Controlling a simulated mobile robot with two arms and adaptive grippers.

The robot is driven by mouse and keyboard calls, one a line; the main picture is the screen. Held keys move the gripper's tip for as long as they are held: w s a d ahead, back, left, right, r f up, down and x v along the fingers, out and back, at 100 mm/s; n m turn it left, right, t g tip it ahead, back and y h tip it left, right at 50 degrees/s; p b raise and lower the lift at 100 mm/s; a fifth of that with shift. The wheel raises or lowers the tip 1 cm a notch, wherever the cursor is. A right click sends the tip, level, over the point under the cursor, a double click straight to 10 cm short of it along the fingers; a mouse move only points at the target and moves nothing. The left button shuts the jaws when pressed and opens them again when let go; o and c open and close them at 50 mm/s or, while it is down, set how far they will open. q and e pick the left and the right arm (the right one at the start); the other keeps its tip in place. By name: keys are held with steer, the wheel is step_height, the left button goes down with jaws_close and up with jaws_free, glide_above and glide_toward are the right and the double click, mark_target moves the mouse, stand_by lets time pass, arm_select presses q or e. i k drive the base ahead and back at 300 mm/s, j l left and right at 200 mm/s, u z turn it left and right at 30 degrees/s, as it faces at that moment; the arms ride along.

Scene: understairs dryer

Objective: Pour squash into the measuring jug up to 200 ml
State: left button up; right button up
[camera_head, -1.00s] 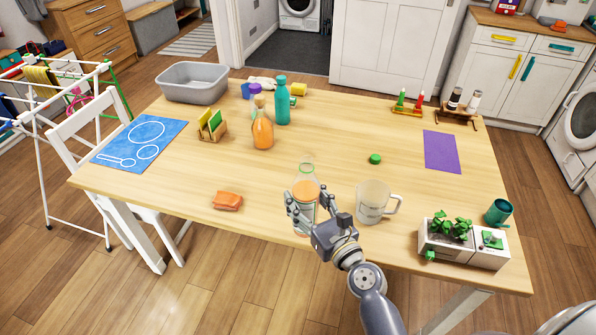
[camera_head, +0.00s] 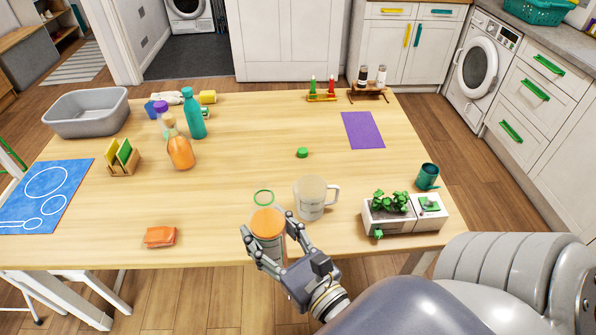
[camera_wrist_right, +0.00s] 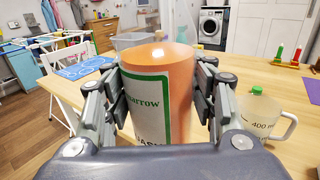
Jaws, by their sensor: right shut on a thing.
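The squash bottle (camera_head: 268,222) is clear with orange liquid, a white label edged green and a green ring at its open-looking neck. It also shows close up in the right wrist view (camera_wrist_right: 158,95), roughly upright. My right gripper (camera_head: 266,243) is shut around it near the table's front edge. I cannot tell whether its base touches the table. The clear measuring jug (camera_head: 311,199) stands upright just right of the bottle, handle to the right, and looks empty. Its 400 mark shows in the wrist view (camera_wrist_right: 262,122). A green cap (camera_head: 302,153) lies behind the jug. My left gripper is out of view.
A planter (camera_head: 388,213) and a teal mug (camera_head: 428,176) stand right of the jug. An orange bottle (camera_head: 180,152) and a teal bottle (camera_head: 193,115) stand back left. An orange cloth (camera_head: 160,236) lies front left. The middle of the table is fairly clear.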

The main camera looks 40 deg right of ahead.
mark_target(310, 191)
steer(key=i+j+z, duration=0.1)
steer(key=i+z, duration=0.15)
steer(key=i+j+z, duration=0.15)
steer(key=i+z, duration=0.15)
steer(key=z, duration=1.15)
